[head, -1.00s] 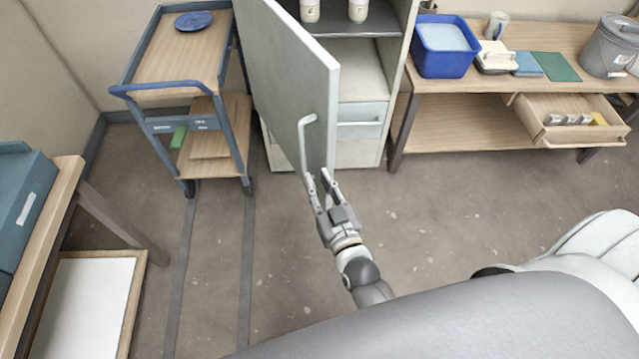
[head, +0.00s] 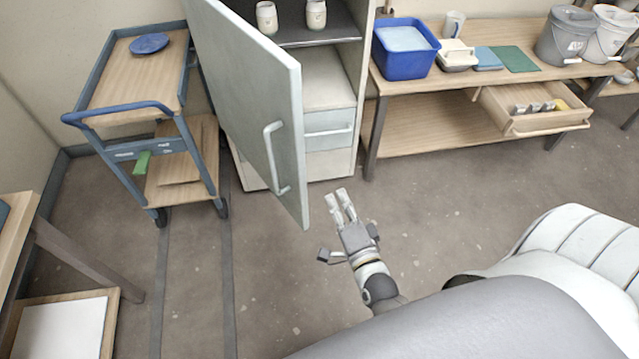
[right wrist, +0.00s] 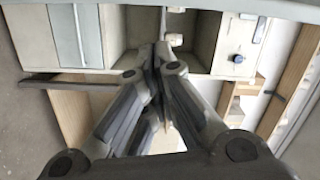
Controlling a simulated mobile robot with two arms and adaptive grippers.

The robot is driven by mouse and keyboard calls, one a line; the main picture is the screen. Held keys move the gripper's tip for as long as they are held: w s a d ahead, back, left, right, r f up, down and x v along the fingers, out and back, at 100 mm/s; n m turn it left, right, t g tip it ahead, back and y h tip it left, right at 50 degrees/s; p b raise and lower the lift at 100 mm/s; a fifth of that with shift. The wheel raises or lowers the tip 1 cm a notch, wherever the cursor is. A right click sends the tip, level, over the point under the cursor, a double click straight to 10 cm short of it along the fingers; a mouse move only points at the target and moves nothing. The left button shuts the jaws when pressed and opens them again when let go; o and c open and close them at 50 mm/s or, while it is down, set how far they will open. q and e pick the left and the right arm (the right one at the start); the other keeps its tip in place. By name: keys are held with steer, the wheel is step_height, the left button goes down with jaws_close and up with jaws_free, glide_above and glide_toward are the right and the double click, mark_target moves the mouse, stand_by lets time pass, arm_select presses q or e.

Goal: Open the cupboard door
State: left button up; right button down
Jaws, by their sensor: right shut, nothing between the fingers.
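The cupboard door (head: 250,110) is a pale grey panel that stands swung wide open, its free edge toward me. The cupboard (head: 345,100) shows a dark shelf and pale drawers inside. My right gripper (head: 342,200) is shut and empty, just right of the door's free lower corner, apart from the handle. In the right wrist view its fingers (right wrist: 155,50) meet. My left gripper is not in view.
A blue trolley (head: 150,110) stands left of the door. To the right, a wooden bench (head: 500,65) carries a blue tub (head: 405,55) and grey bucket (head: 566,38); its drawer (head: 530,105) is pulled out. Floor in front of the cupboard is clear.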

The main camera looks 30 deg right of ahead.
steer(key=w+d+m+p, duration=0.1)
steer(key=w+d+m, duration=0.25)
steer(key=w, duration=0.65)
steer(key=shift+h, duration=0.3)
steer(key=a, duration=0.1)
steer(key=s+a+p, duration=0.1)
steer(key=a+f, duration=0.1)
steer(key=shift+s+a, duration=0.25)
steer(key=shift+a, duration=0.15)
